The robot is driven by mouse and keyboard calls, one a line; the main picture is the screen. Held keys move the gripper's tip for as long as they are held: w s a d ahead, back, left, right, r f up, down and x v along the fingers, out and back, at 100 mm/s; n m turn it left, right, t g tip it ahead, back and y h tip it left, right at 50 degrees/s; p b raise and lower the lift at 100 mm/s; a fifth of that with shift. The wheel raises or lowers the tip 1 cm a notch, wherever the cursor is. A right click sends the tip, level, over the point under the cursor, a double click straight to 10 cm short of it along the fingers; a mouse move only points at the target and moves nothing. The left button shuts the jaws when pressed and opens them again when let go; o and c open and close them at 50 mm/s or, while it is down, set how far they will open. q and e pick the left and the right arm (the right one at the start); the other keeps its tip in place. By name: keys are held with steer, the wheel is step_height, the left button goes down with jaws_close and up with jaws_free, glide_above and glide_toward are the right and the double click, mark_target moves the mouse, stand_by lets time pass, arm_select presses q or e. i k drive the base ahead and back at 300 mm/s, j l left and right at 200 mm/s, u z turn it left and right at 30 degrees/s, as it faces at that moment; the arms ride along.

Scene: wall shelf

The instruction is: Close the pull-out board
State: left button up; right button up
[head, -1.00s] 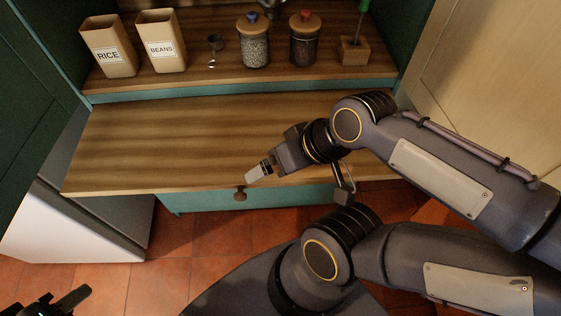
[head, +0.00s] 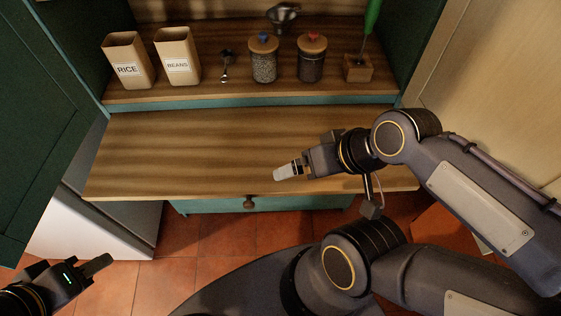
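The pull-out board (head: 200,150) is a wide wooden slab jutting from the cabinet below the shelf. Its front edge overhangs a teal drawer front with a round dark knob (head: 249,203). My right gripper (head: 287,172) is over the board's front part, right of and above the knob in the head view. Its pale fingertip points left; I cannot tell if it touches the board or how far the fingers are apart. My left gripper (head: 97,264) is low at the left, clear of the board; one finger shows and its opening is unclear.
On the shelf stand a rice box (head: 127,62), a beans box (head: 177,58), a spoon (head: 225,66), two lidded jars (head: 264,62) (head: 311,60) and a wooden block (head: 357,68) with a green-handled tool. Open green door (head: 40,110) at left; white appliance (head: 90,230) below.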

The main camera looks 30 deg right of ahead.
mark_target(220, 152)
steer(key=z, duration=1)
steer(key=k, duration=0.35)
